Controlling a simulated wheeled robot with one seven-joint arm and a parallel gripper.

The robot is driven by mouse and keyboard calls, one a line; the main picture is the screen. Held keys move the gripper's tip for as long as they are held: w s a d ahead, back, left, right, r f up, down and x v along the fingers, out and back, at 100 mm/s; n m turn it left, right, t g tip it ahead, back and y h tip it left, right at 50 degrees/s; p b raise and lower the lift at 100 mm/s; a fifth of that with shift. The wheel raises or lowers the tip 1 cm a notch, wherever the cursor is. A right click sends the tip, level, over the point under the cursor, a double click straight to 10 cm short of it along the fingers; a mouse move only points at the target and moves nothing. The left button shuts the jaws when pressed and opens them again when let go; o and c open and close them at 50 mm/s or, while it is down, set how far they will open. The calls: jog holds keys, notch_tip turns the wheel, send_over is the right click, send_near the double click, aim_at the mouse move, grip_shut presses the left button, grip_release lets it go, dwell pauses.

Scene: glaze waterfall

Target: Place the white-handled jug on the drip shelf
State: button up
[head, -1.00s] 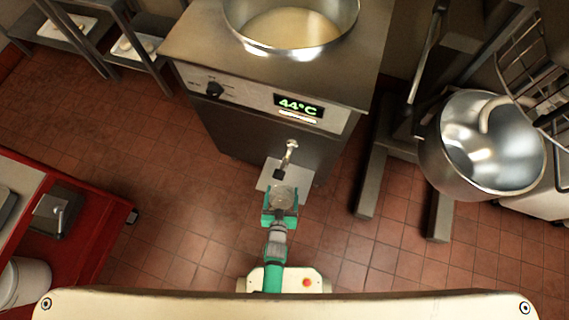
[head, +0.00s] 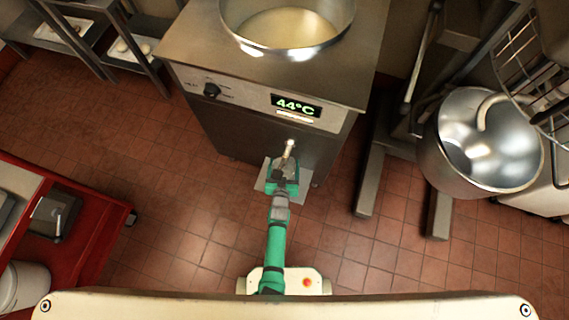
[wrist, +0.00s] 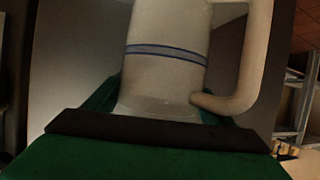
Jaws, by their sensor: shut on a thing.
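The jug (wrist: 168,70) is pale with a blue band, and its white handle (wrist: 258,60) is on the right in the wrist view. My gripper (head: 284,176) is shut on the jug, with the dark finger edge across its lower part. In the head view the jug is mostly hidden by my gripper, close below the tap (head: 290,149) on the machine front. The drip shelf (head: 262,183) is a small grey plate under the tap, partly covered by my gripper. I cannot tell whether the jug's base touches it.
The steel machine (head: 250,125) with a 44°C display and an open round tank (head: 290,50) stands ahead. A mixer bowl (head: 480,145) is at the right. A red cart (head: 85,235) is at the left. Tiled floor is clear between.

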jog(key=shift+s+d+f, duration=0.1)
jog(key=shift+s+d, duration=0.05)
jog(key=o, duration=1.5)
jog(key=shift+c, duration=0.2)
